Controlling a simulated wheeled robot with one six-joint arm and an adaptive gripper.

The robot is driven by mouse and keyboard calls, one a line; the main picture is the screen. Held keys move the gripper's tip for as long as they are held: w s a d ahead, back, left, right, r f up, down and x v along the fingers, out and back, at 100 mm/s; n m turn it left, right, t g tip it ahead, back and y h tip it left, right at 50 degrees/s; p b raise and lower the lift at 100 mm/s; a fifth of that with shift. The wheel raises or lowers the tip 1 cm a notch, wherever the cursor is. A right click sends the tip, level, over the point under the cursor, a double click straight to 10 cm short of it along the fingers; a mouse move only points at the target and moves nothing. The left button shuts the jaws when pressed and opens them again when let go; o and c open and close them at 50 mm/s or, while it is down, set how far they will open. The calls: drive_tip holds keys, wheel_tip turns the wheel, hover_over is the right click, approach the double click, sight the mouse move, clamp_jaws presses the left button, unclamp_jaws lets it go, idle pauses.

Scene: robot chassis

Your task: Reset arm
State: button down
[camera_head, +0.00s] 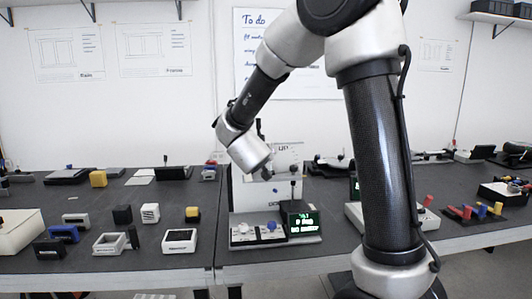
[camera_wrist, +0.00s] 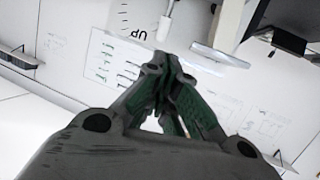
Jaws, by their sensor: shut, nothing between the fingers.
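My arm bends over the table in the head view, its wrist in front of a white upright panel (camera_head: 242,198) marked "UP". My gripper (camera_wrist: 160,66) shows in the wrist view with its fingers drawn together and nothing between them. In the head view the fingers cannot be made out clearly behind the wrist. The wrist view looks toward the white wall with its posters, and the panel's "UP" lettering (camera_wrist: 131,33) appears upside down.
Below the wrist stand a white base with knobs (camera_head: 258,232) and a small box with a green-lit display (camera_head: 300,220). Several small blocks and frames lie on the dark table (camera_head: 120,190) at left. Red, blue and yellow pieces (camera_head: 474,211) lie at right. A whiteboard (camera_head: 250,40) hangs behind.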

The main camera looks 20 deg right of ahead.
drive_tip(key=shift+v, duration=0.8)
drive_tip(key=a+f+n+g+y, duration=0.1)
drive_tip(key=a+f+n+y, duration=0.1)
drive_tip(key=a+f+y, duration=0.6)
drive_tip(key=s+a+n+g+y, duration=0.3)
drive_tip(key=s+a+g, duration=0.15)
drive_tip(key=s, duration=0.35)
drive_tip(key=s+d+r+g+h, duration=0.1)
drive_tip(key=s+d+r, duration=0.1)
drive_tip(key=s+d, duration=0.3)
drive_tip(key=s+d+r+g+h, duration=0.1)
drive_tip(key=s+d, duration=0.4)
drive_tip(key=s, duration=0.7)
drive_tip(key=s+d+r+g+h, duration=0.1)
drive_tip(key=s+d+r, duration=0.2)
drive_tip(key=s, duration=0.6)
drive_tip(key=shift+s+d+r+n, duration=0.2)
drive_tip(key=shift+d+r+n, duration=0.15)
drive_tip(key=shift+d, duration=0.85)
